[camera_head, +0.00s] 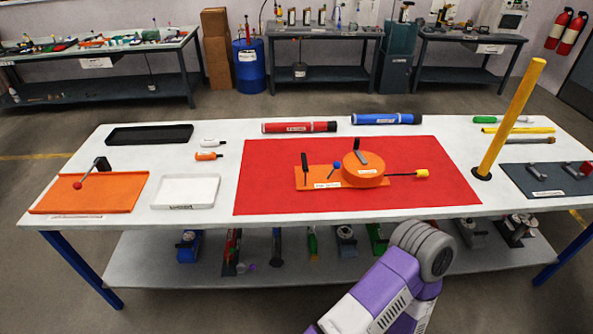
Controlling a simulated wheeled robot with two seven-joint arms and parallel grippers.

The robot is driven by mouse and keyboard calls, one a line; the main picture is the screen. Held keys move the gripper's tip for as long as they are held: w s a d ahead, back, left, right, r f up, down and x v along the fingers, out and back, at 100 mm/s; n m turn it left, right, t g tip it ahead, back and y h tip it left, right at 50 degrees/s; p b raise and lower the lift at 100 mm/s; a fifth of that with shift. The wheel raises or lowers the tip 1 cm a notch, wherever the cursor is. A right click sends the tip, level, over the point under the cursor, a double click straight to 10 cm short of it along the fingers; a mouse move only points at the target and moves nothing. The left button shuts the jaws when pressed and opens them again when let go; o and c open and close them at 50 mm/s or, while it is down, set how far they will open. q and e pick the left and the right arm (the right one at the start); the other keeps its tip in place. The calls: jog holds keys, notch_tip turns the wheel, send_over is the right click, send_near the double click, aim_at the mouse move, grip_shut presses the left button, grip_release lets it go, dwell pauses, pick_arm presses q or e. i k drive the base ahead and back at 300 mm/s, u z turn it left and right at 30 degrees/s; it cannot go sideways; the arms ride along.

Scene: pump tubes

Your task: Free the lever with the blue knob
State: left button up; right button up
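An orange pump with a flat base (318,182) and a round drum (362,176) sits on the red mat (265,190). A small blue knob (337,166) shows just left of the drum, on a short thin lever leaning over the base. What holds that lever is too small to tell. A black upright handle (304,165) stands at the base's left end. A rod with a yellow knob (422,173) points right. Neither gripper is visible; only a purple and white link of my arm shows at the bottom.
A tall yellow post (512,115) stands right of the mat. Red (299,127) and blue (386,118) tubes lie behind it. An orange tray (100,198) with a red-knobbed lever, a white tray (186,192) and a black tray (150,134) are at left. The mat's left part is clear.

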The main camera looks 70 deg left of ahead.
aim_at(336, 164)
jog(key=u, duration=2.15)
jog(key=k, duration=0.7)
jog(key=z, duration=0.15)
jog(key=i, duration=0.7)
jog(key=z, duration=0.45)
jog(key=i, duration=0.75)
jog(key=z, duration=0.1)
